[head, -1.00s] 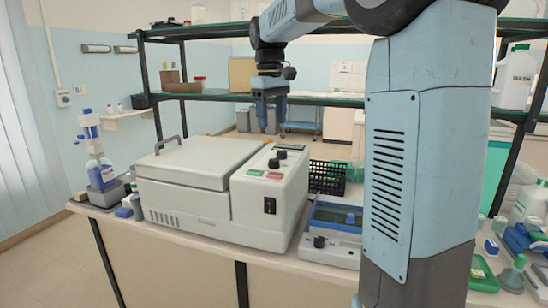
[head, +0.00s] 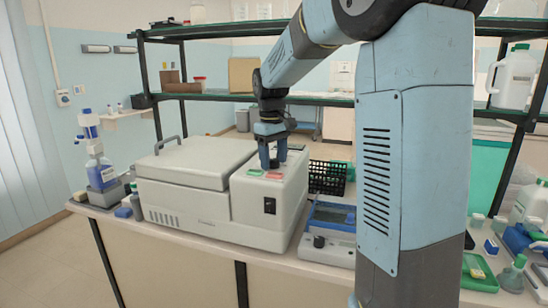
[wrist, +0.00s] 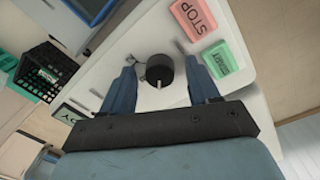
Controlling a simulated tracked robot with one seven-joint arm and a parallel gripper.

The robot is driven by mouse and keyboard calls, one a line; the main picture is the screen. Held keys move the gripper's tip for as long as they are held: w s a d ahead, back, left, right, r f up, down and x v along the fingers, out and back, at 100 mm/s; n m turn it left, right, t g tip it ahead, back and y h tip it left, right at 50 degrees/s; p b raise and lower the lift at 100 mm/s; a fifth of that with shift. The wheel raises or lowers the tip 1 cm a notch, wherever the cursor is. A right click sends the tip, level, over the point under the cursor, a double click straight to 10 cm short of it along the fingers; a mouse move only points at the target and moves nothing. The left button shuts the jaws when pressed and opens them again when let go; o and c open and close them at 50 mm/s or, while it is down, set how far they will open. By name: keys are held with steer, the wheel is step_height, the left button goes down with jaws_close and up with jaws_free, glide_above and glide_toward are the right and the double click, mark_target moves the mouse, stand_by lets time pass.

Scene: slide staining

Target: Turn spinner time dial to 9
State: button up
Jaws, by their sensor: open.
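The spinner (head: 267,208) is a white bench machine with a closed lid (head: 188,164) on its left and a raised control panel on its right. In the wrist view a black round dial (wrist: 160,70) with a pale pointer mark stands on the panel. My gripper (head: 272,164) is above the panel, pointing down. Its blue fingers (wrist: 162,88) are open, one on each side of the dial, with gaps visible in the wrist view. A red STOP button (wrist: 194,16) and a green START button (wrist: 224,61) lie beside it. The dial's numbers are not readable.
A blue-topped device (head: 330,222) with a black knob stands right of the spinner. A black basket (head: 328,177) is behind it. A blue wash bottle (head: 100,168) stands at the left. Shelves rise behind the bench.

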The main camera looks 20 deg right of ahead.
steer(key=c, duration=1)
steer(key=shift+m, duration=0.3)
steer(key=m, duration=0.4)
steer(key=shift+m, duration=2.5)
